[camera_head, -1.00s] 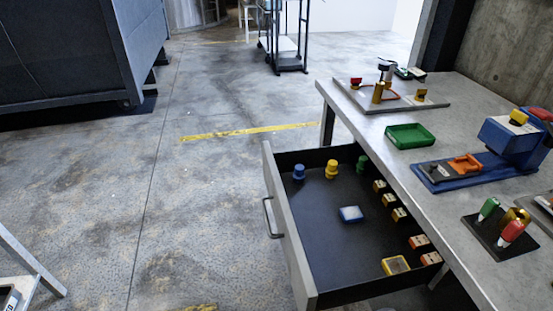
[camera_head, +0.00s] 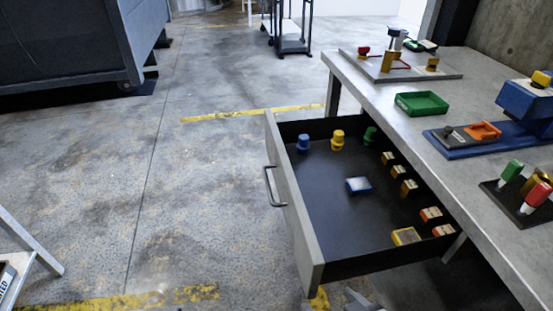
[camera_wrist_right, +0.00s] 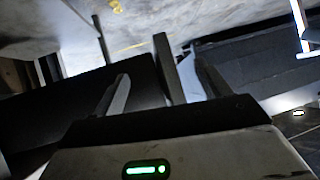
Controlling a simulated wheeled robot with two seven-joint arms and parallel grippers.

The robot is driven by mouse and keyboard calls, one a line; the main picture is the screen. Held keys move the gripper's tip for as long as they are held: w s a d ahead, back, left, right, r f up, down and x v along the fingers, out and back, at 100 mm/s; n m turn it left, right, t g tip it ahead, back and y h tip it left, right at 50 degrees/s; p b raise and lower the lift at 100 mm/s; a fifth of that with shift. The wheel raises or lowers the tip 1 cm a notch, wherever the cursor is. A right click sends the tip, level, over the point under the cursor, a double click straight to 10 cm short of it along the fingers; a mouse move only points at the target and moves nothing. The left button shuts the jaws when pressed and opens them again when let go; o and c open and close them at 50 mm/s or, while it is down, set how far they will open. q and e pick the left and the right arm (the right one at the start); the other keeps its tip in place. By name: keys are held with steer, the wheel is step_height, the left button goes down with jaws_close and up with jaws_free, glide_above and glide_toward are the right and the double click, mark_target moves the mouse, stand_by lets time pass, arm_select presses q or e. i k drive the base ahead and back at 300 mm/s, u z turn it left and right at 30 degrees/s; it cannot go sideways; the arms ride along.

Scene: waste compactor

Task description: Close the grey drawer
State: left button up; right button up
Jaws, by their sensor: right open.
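The grey drawer (camera_head: 290,205) is pulled far out from under the grey table. Its front panel faces left and carries a dark bar handle (camera_head: 271,187). Part of my right gripper (camera_head: 352,301) shows at the bottom edge of the head view, below the drawer's near corner. In the right wrist view my right gripper (camera_wrist_right: 165,82) has its two fingers spread apart. A grey upright panel edge shows between and beyond them; I cannot tell whether they touch it. My left gripper is not in view.
The drawer holds several small items, including a blue-and-white block (camera_head: 358,185) and a yellow-framed piece (camera_head: 406,236). The table (camera_head: 388,100) carries a green tray (camera_head: 421,104) and a blue fixture (camera_head: 480,143). Floor left of the drawer is clear. A step frame (camera_head: 28,240) stands at lower left.

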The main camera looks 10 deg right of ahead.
mark_target(335, 235)
steer(key=u, duration=0.1)
steer(key=k, duration=1.2)
steer(key=u, duration=0.5)
steer(key=i, duration=1.4)
